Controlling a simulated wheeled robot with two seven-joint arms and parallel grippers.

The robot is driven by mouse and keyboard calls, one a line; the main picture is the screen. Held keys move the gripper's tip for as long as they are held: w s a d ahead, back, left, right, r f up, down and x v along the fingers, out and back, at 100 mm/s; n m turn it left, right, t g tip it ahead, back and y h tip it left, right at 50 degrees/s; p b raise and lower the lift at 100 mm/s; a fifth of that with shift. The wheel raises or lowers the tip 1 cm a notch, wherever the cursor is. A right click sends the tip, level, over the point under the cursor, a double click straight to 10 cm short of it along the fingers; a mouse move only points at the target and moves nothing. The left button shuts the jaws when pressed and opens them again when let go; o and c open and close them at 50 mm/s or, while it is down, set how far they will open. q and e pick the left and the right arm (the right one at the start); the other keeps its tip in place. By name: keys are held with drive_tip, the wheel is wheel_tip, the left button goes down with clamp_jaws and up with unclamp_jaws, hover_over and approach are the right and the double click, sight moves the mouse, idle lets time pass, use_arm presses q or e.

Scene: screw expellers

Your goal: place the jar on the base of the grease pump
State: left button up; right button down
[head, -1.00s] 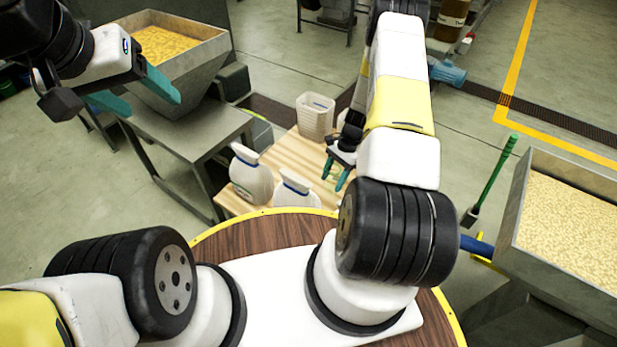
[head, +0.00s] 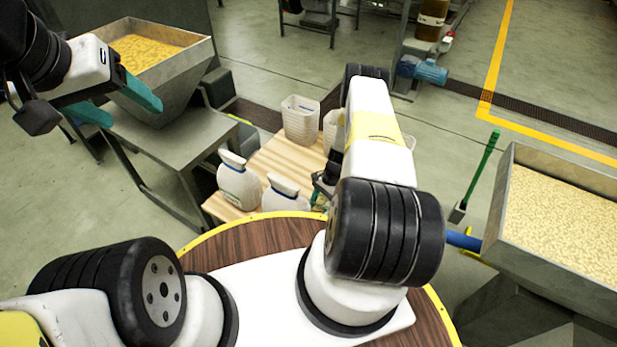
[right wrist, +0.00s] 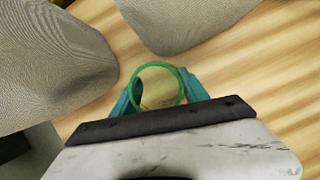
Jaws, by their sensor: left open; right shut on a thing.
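The jar (right wrist: 158,86), clear and round with a green rim, stands between the teal fingers of my right gripper (right wrist: 160,95) in the right wrist view. The gripper is shut on it, low over the wooden table. In the head view my right gripper (head: 322,188) is mostly hidden behind my own arm, beside the white jugs. My left gripper (head: 130,106) is open and empty, up at the left in front of a hopper. An amber container (head: 432,12) on a grey stand at the top right may belong to the grease pump; I cannot tell.
The wooden table (head: 277,158) holds two white jugs (head: 238,182) (head: 285,196) and a pale bin (head: 300,120). A filled hopper (head: 205,52) stands at left, another (head: 507,210) at right. A green-handled tool (head: 480,175) stands near the right hopper.

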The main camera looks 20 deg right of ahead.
drive_tip(key=shift+f, duration=0.1)
drive_tip(key=c, duration=0.6)
unclamp_jaws()
